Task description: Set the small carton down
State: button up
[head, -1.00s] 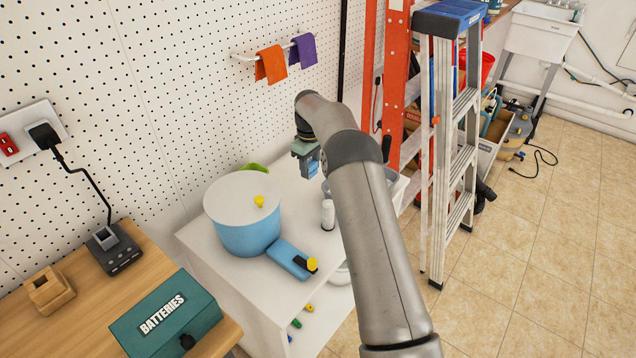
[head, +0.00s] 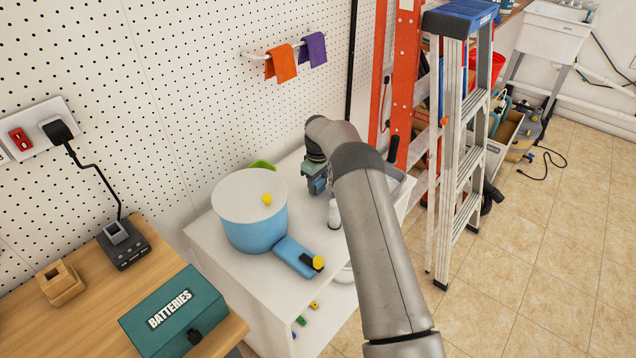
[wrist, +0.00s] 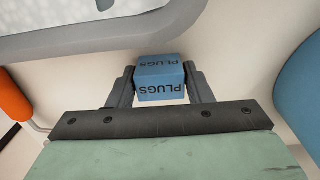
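The small carton is a blue box marked PLUGS (wrist: 160,78). In the wrist view it sits between the two dark fingers of my gripper (wrist: 159,88), which are shut on its sides. In the head view my gripper (head: 317,176) points down over the back of the white cabinet top (head: 277,281), with the carton mostly hidden under it. I cannot tell whether the carton touches the surface.
A blue pot with a pale lid (head: 252,231) and a blue case (head: 293,257) stand left of my gripper. A white bottle (head: 334,214) is close in front. A grey tub (head: 397,180) is to the right, and a stepladder (head: 462,140) beyond.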

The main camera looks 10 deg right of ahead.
aim_at(318, 181)
jog(key=shift+o, duration=1.2)
jog(key=shift+r, duration=0.1)
jog(key=shift+r+p, duration=0.25)
jog(key=shift+p, duration=0.1)
notch_tip(318, 181, up, 12)
jog(key=b, duration=0.2)
jog(key=s+a+r+m, duration=0.2)
jog(key=s+r, duration=0.7)
jog(key=s, duration=0.1)
jog(key=s+f+m, duration=0.1)
jog(key=s+m, duration=0.4)
jog(key=s, duration=3.3)
jog(key=shift+s+a+f+m, duration=0.2)
jog(key=shift+f+m, duration=0.05)
jog(key=shift+m, duration=0.05)
